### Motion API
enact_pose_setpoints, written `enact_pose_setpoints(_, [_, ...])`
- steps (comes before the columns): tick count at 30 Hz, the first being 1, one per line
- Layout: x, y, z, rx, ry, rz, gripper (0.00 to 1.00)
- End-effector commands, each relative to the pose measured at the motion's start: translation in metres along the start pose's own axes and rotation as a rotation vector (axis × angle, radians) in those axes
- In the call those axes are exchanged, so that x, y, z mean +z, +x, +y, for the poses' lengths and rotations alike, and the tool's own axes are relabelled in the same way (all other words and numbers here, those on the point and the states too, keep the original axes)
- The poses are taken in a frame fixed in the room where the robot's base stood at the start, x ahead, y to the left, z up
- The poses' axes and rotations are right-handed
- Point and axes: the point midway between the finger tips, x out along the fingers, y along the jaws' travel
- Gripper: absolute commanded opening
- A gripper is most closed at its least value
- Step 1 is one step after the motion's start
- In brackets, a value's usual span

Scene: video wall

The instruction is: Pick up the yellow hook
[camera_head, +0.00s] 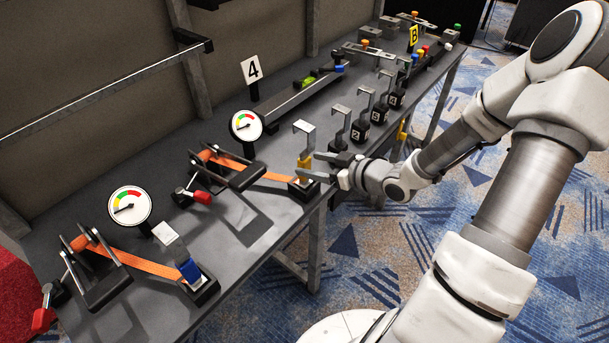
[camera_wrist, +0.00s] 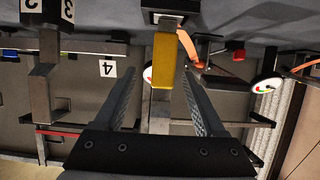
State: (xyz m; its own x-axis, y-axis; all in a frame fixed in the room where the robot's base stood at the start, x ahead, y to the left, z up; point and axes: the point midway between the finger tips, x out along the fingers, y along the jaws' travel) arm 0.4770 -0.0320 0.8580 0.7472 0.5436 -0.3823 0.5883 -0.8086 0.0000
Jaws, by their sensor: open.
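The yellow hook (camera_head: 304,161) stands near the table's front edge, at the end of an orange strap (camera_head: 273,176), with a grey metal bracket (camera_head: 304,128) rising beside it. My gripper (camera_head: 317,166) is open at the hook's right side in the head view, its fingers pointing at it. In the wrist view the yellow hook (camera_wrist: 164,68) shows upside down between the tips of my two open fingers (camera_wrist: 160,82). I see gaps on both sides of it and no contact. The hook's lower end is partly hidden in the head view.
A row of numbered black blocks with metal brackets (camera_head: 361,130) stands just right of the hook. A blue hook (camera_head: 189,270) ends another strap nearer.

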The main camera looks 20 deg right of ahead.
Motion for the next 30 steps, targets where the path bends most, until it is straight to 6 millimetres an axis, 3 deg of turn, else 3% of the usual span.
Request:
enact_pose_setpoints(7, [0.001, 0.019, -0.002, -0.001, 0.0, 0.001, 0.72])
enact_pose_setpoints(15, [0.001, 0.057, -0.005, -0.002, 0.0, 0.0, 0.72])
enact_pose_setpoints(24, [0.0, 0.061, -0.004, 0.001, 0.001, -0.001, 0.72])
enact_pose_setpoints(30, [0.0, 0.061, -0.004, 0.001, 0.0, -0.001, 0.38])
